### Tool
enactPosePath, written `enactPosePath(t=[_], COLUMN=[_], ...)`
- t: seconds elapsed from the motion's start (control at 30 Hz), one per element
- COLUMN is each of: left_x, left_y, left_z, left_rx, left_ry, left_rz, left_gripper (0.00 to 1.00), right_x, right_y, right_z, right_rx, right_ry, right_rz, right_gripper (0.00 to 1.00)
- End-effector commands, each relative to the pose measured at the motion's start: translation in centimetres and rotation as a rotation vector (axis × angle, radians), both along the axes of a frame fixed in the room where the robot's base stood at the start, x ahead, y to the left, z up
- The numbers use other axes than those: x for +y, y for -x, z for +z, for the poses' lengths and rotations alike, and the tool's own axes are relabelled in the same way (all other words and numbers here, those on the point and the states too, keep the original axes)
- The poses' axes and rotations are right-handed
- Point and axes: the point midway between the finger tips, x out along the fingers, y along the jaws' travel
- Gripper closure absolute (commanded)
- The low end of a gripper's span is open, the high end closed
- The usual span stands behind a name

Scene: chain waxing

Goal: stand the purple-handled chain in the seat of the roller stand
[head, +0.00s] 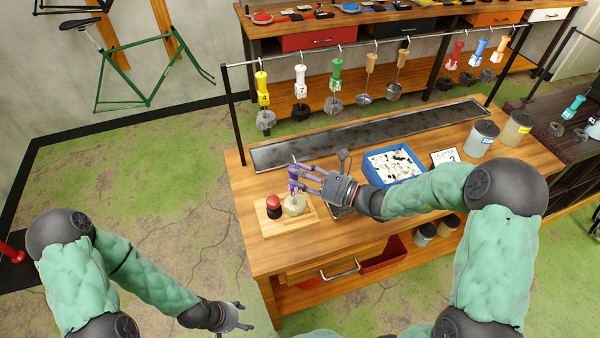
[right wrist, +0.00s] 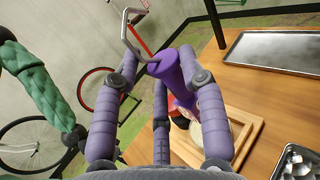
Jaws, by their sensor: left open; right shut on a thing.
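The purple-handled chain (head: 293,186) is in my right gripper (head: 304,178), above the left part of the workbench. In the right wrist view its purple handle (right wrist: 172,75) slants between the fingers, with a bent metal hook at its top. Its lower end is hard to make out. Just beneath is a shallow wooden stand (head: 272,228) with a pale round piece (head: 296,208) and a red-and-black knob (head: 273,207). I cannot tell for certain whether this is the roller stand or whether the chain touches it. My left gripper (head: 238,317) is open and empty, low beside the bench.
A long metal tray (head: 370,136) lies along the back of the bench. A blue bin (head: 395,165) of pale pieces and several jars stand to the right. Above, a rail (head: 345,50) carries several colored-handled hanging tools. A dark thing lies partly hidden under my right gripper.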

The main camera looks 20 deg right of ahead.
Motion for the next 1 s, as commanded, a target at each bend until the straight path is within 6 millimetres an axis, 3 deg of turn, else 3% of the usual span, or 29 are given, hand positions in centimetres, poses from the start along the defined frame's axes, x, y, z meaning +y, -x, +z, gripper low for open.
enactPosePath(t=[0.4, 0.43, 0.5, 0.53, 1.0], left_x=[0.00, 0.01, 0.01, 0.01, 0.00], left_y=[0.00, 0.00, 0.00, 0.00, -0.01], left_z=[-0.53, -0.52, -0.52, -0.52, -0.54], left_rx=[0.000, 0.000, 0.000, 0.000, 0.000], left_ry=[0.000, 0.000, 0.000, 0.000, 0.000], left_rz=[0.000, 0.000, 0.000, 0.000, 0.000], left_gripper=[0.37, 0.37, 0.37, 0.37, 0.37], right_x=[-0.03, -0.03, -0.03, -0.03, -0.71], right_y=[-0.04, -0.04, -0.04, -0.04, 0.60], right_z=[-0.64, -0.64, -0.64, -0.65, -0.83], right_rx=[-0.003, -0.003, -0.003, -0.003, 0.001], right_ry=[0.000, 0.000, 0.000, 0.000, 0.001], right_rz=[0.000, 0.000, 0.000, 0.000, -0.002], right_gripper=[1.00, 0.56, 0.36, 0.31, 0.31])
